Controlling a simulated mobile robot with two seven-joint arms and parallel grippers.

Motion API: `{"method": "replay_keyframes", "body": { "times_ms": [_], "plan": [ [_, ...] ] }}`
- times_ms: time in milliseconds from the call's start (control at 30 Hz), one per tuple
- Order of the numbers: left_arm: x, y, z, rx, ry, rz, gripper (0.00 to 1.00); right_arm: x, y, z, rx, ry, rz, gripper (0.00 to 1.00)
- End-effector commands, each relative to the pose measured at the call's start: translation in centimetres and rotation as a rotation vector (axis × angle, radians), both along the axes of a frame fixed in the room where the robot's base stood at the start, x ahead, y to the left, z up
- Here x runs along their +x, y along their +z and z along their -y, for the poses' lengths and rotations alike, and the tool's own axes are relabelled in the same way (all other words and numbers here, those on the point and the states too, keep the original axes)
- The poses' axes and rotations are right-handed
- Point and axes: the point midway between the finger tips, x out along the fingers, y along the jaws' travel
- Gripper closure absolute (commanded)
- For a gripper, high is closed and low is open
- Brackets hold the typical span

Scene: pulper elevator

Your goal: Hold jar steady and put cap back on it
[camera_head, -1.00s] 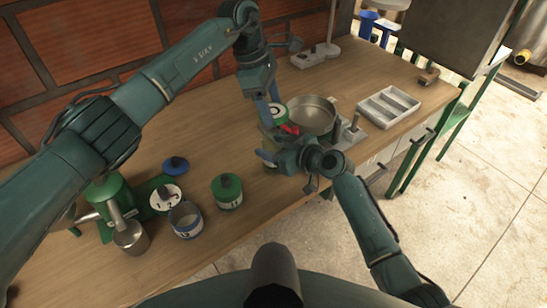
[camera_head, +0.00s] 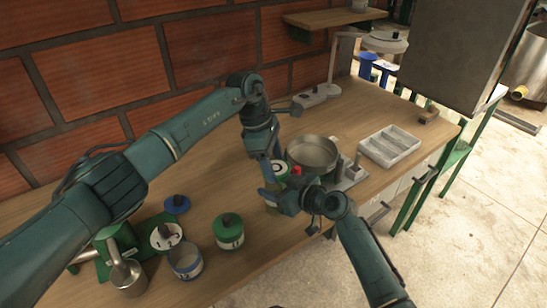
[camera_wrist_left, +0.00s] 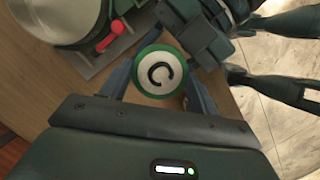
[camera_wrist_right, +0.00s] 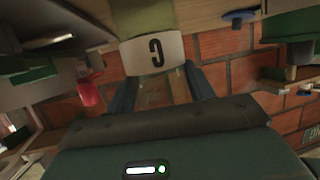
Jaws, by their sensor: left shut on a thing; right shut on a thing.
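A round cap with a green rim and white top marked like a "C" (camera_wrist_left: 160,72) is between the fingers of my left gripper (camera_wrist_left: 160,88), which is shut on it. In the head view the cap (camera_head: 281,167) is under my left gripper (camera_head: 272,157), close above the jar (camera_head: 270,196). My right gripper (camera_head: 287,201) is shut on the jar from the side. In the right wrist view the jar's pale label (camera_wrist_right: 153,52) with a dark mark is ahead of the fingers (camera_wrist_right: 163,92). The fingers hide much of the jar, and I cannot tell whether the cap is seated.
A metal pan (camera_head: 312,152) stands right behind the grippers, with a grey divided tray (camera_head: 390,146) farther right. A green-lidded jar (camera_head: 228,232), an open jar (camera_head: 186,263), a metal cup (camera_head: 128,279) and a blue lid (camera_head: 177,204) stand at the left front. The brick wall (camera_head: 100,85) bounds the back.

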Motion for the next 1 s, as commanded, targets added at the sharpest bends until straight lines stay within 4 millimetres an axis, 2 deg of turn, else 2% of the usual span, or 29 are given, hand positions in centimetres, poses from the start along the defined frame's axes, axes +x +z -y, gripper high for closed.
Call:
{"method": "replay_keyframes", "body": {
  "times_ms": [367,700,1000],
  "plan": [
    [0.0,0.0,0.0,0.001,0.0,0.0,0.6,0.0,0.0,0.0,-0.001,0.0,-0.001,0.88],
    [0.0,-1.6,0.0,0.001,0.0,-0.001,0.6,0.0,0.0,0.0,0.0,0.0,0.0,0.88],
    [0.0,-1.7,0.0,0.0,-0.001,-0.001,0.6,0.0,0.0,0.0,0.0,0.0,0.0,0.88]
  ]
}}
